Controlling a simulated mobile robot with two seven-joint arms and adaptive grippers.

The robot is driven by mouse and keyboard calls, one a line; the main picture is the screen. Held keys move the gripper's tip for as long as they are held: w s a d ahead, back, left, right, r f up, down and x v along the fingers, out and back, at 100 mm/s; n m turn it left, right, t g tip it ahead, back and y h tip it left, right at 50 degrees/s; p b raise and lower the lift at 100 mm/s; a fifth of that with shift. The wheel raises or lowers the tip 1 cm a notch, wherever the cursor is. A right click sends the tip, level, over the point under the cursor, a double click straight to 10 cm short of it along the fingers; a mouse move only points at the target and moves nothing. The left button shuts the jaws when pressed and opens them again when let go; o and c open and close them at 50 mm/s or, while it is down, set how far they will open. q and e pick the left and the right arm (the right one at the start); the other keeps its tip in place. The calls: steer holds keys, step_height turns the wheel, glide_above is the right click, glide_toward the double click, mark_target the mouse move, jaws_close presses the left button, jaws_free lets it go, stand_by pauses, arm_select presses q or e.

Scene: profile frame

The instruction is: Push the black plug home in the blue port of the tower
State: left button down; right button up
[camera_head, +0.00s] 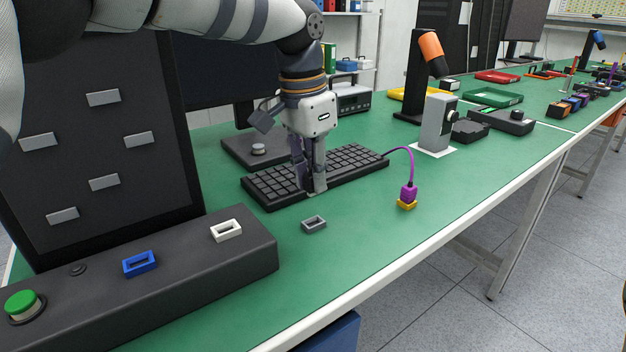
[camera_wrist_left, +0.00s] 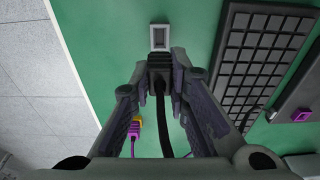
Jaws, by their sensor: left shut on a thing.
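My left gripper (camera_head: 313,190) points down at the front edge of the keyboard. In the left wrist view, its fingers (camera_wrist_left: 160,75) are shut on the black plug (camera_wrist_left: 158,60), whose black cable (camera_wrist_left: 162,125) trails back between them. In the head view the plug cannot be made out at the fingertips. The blue port (camera_head: 139,263) is a rectangular frame on the dark ledge of the tower (camera_head: 200,275) at the lower left, well apart from the gripper. My right gripper is not in view.
A grey frame (camera_head: 314,224) lies on the green table, near the gripper. The keyboard (camera_head: 350,165) is behind.

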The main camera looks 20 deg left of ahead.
arm_select(q)
steer(key=shift+r, duration=0.8)
steer(key=shift+s, duration=0.1)
